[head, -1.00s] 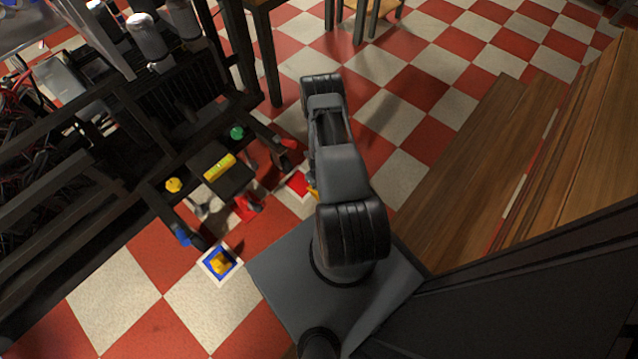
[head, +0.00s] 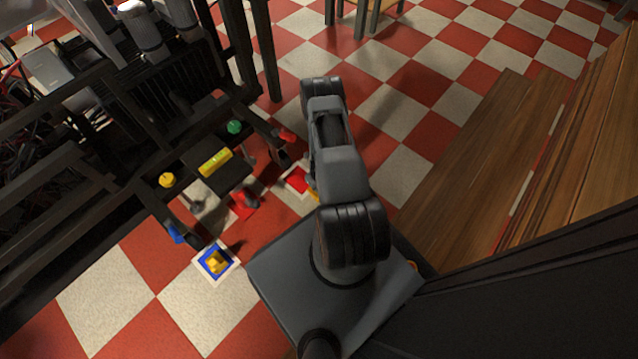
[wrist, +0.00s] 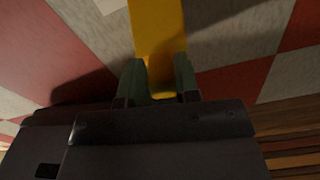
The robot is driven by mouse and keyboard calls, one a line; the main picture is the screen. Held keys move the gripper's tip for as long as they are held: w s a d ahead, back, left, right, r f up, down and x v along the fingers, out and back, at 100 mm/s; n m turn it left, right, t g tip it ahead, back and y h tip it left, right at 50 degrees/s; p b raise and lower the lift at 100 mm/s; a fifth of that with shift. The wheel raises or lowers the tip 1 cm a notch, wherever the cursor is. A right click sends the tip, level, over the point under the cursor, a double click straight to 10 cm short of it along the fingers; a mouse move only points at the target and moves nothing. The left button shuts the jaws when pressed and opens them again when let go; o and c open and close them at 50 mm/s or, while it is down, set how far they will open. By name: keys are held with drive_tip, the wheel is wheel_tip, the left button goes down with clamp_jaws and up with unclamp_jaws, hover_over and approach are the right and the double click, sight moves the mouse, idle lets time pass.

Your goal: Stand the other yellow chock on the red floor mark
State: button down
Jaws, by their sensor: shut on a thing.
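The red floor mark (head: 297,181), a red square with a pale border, lies on the floor just left of my arm in the head view. One yellow chock (head: 215,263) sits on the blue floor mark (head: 203,273) further down and left. My gripper (wrist: 160,88) is shut on the other yellow chock (wrist: 158,35), which extends up out of the wrist view. In the head view only a small yellow bit of this held chock (head: 314,196) shows beside my arm, close to the red mark. My arm hides most of it, and whether it touches the floor is unclear.
A dark stand (head: 232,176) with a yellow level-like bar (head: 215,162) is left of the red mark. A green knob (head: 234,127), a yellow knob (head: 166,180) and red feet (head: 243,205) surround it. Wooden steps (head: 490,160) rise at right.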

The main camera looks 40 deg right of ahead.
drive_tip(key=shift+f, duration=0.1)
drive_tip(key=c, duration=0.8)
unclamp_jaws()
wheel_tip(320, 180, up, 14)
drive_tip(key=p, duration=0.6)
drive_tip(key=shift+f, duration=0.1)
